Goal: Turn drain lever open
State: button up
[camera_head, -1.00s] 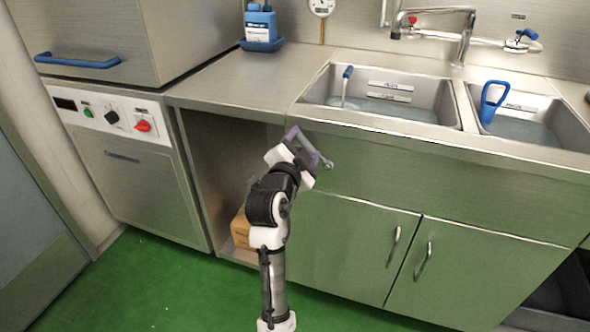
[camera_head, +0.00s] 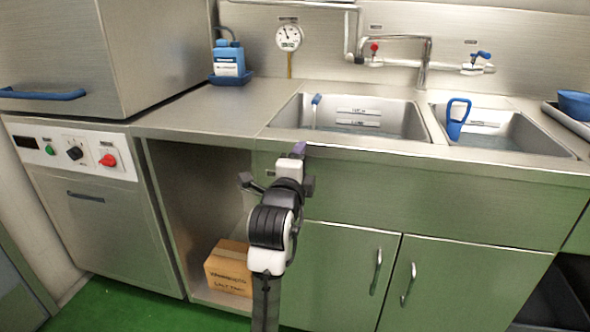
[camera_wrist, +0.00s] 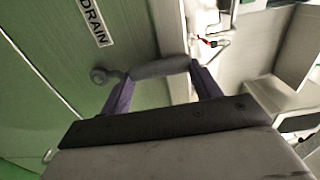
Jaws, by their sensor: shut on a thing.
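The grey drain lever (camera_wrist: 158,68) shows in the wrist view, with its round pivot end (camera_wrist: 104,76) on the green cabinet front beside a white "DRAIN" label (camera_wrist: 96,21). My gripper (camera_wrist: 163,78) has one purple finger at each end of the lever's bar and is shut on it. In the head view my gripper (camera_head: 298,150) is at the counter's front edge, below the left sink. There the lever is hidden behind my gripper and wrist.
The left sink (camera_head: 400,122) holds water and a blue-handled item (camera_head: 315,101). The right sink holds a blue-handled tool (camera_head: 456,117). A cardboard box (camera_head: 228,268) sits in the open bay left of my arm. Cabinet doors with handles (camera_head: 376,270) are to the right.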

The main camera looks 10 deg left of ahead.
jog(key=shift+d, duration=0.1)
dwell(0.4)
jog(key=o, duration=1.4)
jog(key=s+b, duration=0.4)
jog(key=s, duration=0.7)
jog(key=shift+s+a+f, duration=0.25)
jog(key=shift+a+f, duration=0.05)
jog(key=shift+f, duration=0.1)
jog(key=shift+s+b, duration=0.1)
jog(key=shift+b, duration=0.75)
jog(key=s+b, duration=0.1)
jog(key=b, duration=0.2)
jog(key=s+b, duration=0.1)
jog(key=b, duration=0.2)
jog(key=shift+r, duration=0.3)
jog(key=shift+s, duration=0.1)
